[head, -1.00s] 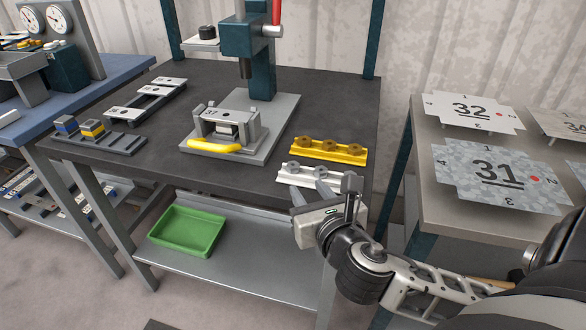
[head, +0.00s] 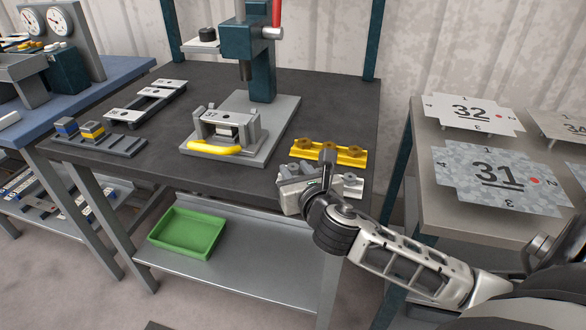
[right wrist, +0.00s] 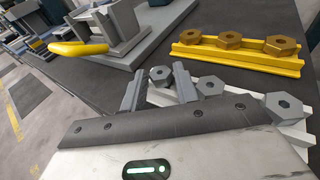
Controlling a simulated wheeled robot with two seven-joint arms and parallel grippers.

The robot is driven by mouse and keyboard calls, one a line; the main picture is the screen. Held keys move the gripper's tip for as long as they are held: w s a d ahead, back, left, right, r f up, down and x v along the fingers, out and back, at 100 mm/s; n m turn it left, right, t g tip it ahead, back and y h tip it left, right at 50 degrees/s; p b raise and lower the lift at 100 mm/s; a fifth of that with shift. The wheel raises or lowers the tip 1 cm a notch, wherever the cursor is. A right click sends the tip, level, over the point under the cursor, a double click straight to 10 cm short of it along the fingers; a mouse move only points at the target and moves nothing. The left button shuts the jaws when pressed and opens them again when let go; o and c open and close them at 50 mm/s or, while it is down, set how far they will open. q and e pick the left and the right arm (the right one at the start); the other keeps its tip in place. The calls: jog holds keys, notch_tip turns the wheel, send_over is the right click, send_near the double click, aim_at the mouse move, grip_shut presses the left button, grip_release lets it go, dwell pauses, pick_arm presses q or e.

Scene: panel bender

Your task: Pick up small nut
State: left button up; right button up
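Small grey hex nuts sit in a row on a white rack (head: 354,191), near the front right corner of the dark table. In the right wrist view, the leftmost grey nut (right wrist: 160,73) shows between the fingertips of my right gripper (right wrist: 157,80), which is open. Whether either finger touches it I cannot tell. A middle grey nut (right wrist: 210,86) and a right grey nut (right wrist: 283,105) are farther along the white rack (right wrist: 301,137). In the head view my right gripper (head: 292,172) covers most of the rack. My left gripper is not in view.
A yellow rack (head: 350,157) with bronze hex nuts lies just behind the white rack. A press (head: 262,85) with a grey fixture and yellow handle (head: 215,148) stands to the left. A green bin (head: 187,232) is on the lower shelf. A side table (head: 435,205) holds numbered plates.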

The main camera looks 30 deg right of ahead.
jog(key=c, duration=0.5)
jog(key=shift+r, duration=0.1)
